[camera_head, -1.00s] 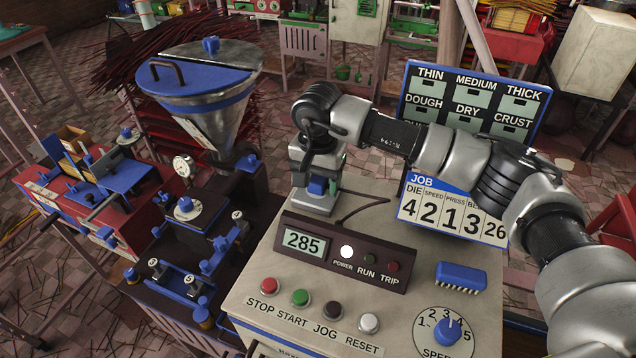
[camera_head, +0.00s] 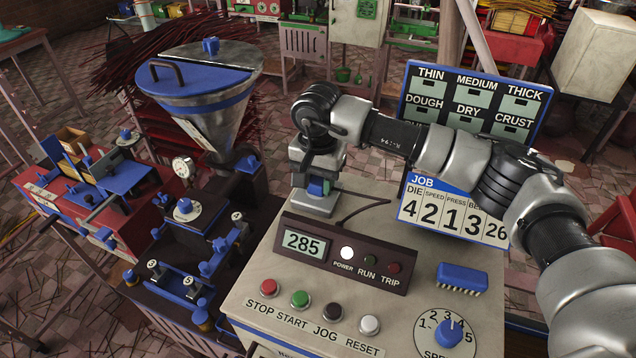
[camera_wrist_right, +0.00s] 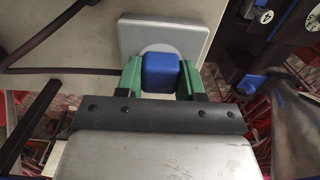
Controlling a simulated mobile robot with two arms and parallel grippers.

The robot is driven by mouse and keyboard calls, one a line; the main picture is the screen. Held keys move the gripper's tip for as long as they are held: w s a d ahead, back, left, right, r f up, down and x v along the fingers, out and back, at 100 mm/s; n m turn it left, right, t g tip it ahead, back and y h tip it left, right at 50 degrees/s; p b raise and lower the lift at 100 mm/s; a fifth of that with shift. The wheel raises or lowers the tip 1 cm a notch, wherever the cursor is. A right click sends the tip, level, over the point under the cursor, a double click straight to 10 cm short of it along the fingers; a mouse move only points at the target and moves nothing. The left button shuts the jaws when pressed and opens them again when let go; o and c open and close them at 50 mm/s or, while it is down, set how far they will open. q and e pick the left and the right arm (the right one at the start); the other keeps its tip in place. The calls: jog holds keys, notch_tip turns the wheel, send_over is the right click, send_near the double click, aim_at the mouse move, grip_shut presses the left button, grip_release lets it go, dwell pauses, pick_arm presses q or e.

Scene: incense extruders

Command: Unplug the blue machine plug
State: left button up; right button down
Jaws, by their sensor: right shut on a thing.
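The blue plug (camera_wrist_right: 160,73) shows between the green fingers of my right gripper (camera_wrist_right: 160,80) in the right wrist view, and the fingers are shut on it from both sides. Behind it is a grey socket plate (camera_wrist_right: 190,28) with a pale round face. In the head view the right gripper (camera_head: 319,185) points down at the grey socket plate (camera_head: 316,207) at the back left corner of the machine top. Only a little of the blue plug (camera_head: 315,188) shows there. I cannot tell whether its prongs are in the socket. My left gripper is not in view.
A dark cable (camera_head: 362,208) runs on the machine top near the socket. In front is a control panel (camera_head: 340,255) reading 285 with the power lamp lit. A job board (camera_head: 455,208) stands to the right. A blue-lidded hopper (camera_head: 200,80) stands left.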

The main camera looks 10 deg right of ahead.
aim_at(318, 180)
jog(key=shift+r, duration=0.2)
jog(key=shift+r+p, duration=0.85)
jog(key=shift+r, duration=2)
